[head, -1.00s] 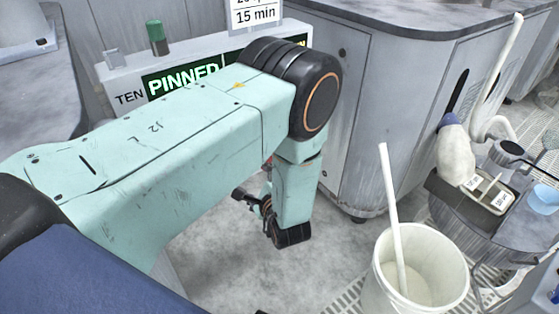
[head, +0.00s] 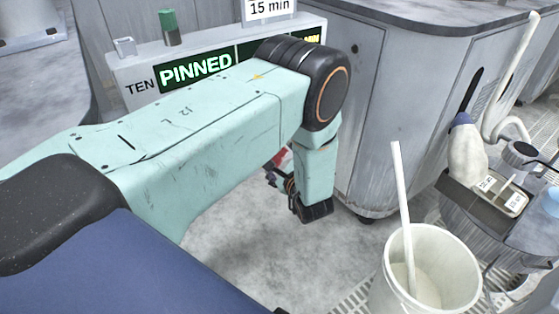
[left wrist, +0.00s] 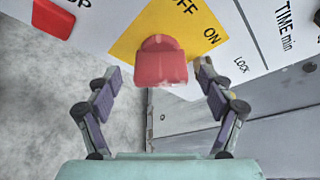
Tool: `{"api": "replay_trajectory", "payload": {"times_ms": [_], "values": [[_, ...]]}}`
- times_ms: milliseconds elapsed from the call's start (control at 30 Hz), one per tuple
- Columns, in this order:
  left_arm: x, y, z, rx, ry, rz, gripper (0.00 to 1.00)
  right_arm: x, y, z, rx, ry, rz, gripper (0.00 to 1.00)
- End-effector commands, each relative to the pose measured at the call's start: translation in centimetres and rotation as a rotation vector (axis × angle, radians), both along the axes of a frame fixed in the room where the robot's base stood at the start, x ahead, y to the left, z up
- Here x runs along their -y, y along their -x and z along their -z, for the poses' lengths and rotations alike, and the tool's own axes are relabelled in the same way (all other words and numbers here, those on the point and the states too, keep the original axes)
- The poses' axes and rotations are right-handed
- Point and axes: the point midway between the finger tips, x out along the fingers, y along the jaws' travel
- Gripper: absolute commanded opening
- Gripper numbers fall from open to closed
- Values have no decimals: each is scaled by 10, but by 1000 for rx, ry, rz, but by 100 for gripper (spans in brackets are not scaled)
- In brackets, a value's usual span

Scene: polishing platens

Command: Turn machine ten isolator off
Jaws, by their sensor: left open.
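In the left wrist view, a red isolator handle (left wrist: 161,62) sits on a yellow plate (left wrist: 140,32) marked OFF and ON. My left gripper (left wrist: 152,85) is open, with one finger on each side of the handle's lower end and a gap to it. I cannot tell how deep the fingers reach. In the head view my left arm crosses in front of the machine ten panel (head: 128,68), and my left gripper (head: 278,178) shows small and partly hidden beside its wrist. A bit of red shows there. My right gripper is not in view.
The panel display (head: 195,72) reads PINNED beside TEN. A red button (left wrist: 53,18) is at the upper left in the wrist view. A grey cabinet (head: 385,120) stands right of my arm. A white bucket (head: 440,270) with a stick stands on the floor at the lower right.

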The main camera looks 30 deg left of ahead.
Motion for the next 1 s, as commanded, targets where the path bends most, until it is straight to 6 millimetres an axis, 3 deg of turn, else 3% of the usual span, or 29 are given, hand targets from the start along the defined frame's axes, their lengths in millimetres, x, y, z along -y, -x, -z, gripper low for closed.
{"api": "replay_trajectory", "payload": {"times_ms": [200,500,1000], "values": [[-13,-11,6,0,1,2,81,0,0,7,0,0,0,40],[-14,-13,5,0,0,6,80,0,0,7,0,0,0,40],[-14,-13,5,-1,0,5,38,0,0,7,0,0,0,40]]}}
